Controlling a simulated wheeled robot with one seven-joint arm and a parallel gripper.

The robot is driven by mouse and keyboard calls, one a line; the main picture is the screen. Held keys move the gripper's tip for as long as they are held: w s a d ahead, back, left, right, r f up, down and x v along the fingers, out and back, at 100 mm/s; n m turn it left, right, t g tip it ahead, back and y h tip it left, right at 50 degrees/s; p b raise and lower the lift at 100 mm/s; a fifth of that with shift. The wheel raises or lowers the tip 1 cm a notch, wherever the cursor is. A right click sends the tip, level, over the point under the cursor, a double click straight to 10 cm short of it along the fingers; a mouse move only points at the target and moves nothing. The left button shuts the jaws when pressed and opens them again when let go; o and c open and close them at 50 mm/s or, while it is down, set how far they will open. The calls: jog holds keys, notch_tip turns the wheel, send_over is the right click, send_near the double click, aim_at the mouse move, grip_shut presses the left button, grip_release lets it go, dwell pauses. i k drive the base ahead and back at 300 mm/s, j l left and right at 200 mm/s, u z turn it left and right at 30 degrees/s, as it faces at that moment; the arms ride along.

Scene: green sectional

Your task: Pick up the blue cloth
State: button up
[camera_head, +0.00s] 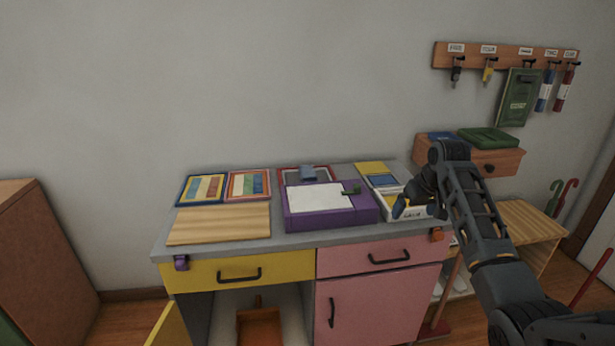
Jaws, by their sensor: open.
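I cannot tell for certain which thing is the blue cloth. A small grey-blue folded piece (308,172) lies at the back of the counter, behind the purple box (332,214). A flat blue item (439,136) lies on the wooden wall shelf (500,161), partly hidden by my arm. A blue patch (384,180) also shows in the light tray (410,211) at the counter's right end. My gripper (403,206) is open, over or in front of that tray; its fingertips are small and dark, and what lies between them is unclear.
Colour-striped frames (203,189) and a wooden board (220,223) lie on the counter's left. A green folded item (490,138) is on the wall shelf. A hook rail (506,53) hangs above. A yellow door (168,328) stands open below the counter. A brown cabinet (40,260) stands left.

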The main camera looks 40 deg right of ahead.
aim_at(306, 174)
jog(key=i, duration=1.5)
